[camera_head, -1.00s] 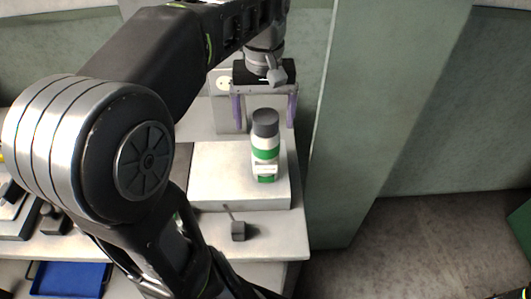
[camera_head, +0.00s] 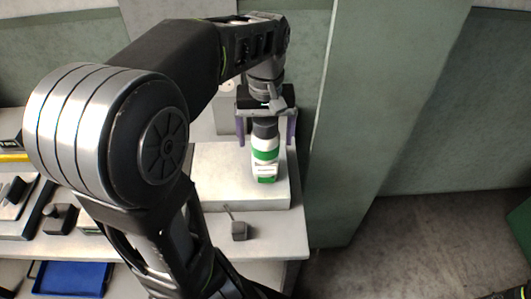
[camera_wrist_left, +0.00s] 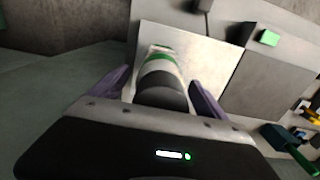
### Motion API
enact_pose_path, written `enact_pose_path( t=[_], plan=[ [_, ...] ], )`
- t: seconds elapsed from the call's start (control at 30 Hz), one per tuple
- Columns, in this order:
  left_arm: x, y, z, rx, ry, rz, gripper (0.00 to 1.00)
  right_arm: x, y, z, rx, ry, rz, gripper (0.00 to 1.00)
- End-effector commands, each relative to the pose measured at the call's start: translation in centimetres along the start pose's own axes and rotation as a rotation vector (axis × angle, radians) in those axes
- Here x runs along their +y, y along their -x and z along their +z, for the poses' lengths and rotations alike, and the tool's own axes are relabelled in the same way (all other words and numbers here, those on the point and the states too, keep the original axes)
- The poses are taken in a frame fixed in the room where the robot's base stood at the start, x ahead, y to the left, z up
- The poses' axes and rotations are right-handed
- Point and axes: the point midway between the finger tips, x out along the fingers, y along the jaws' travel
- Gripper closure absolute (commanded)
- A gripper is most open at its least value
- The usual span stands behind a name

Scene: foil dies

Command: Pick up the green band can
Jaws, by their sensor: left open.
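The green band can (camera_head: 265,156) is white with a dark grey cap and a green band. It stands upright on a pale raised block (camera_head: 220,180) on the bench. My left gripper (camera_head: 266,142) is open, with its purple fingers pointing down on either side of the can's top. In the left wrist view the can (camera_wrist_left: 160,72) shows between the two open fingers (camera_wrist_left: 158,90), with a gap visible on the right side. My right gripper is not in view.
A small dark block with a thin rod (camera_head: 239,230) lies in front of the raised block. A greenish pillar (camera_head: 355,130) stands close to the right. A blue tray (camera_head: 70,278) and dark fixtures (camera_head: 60,218) are at the left.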

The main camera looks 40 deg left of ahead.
Motion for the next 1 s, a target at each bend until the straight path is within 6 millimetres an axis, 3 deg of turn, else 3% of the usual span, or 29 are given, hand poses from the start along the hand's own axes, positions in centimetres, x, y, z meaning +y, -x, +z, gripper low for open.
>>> enact_pose_path(
  t=[0.07, 1.0],
  plan=[
    [0.00, 0.01, 0.00, 0.000, 0.000, 0.000, 0.15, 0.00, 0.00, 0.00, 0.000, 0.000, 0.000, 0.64],
    [-0.01, 0.01, 0.00, 0.000, 0.000, 0.000, 0.91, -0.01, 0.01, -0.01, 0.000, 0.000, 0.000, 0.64]
  ],
)
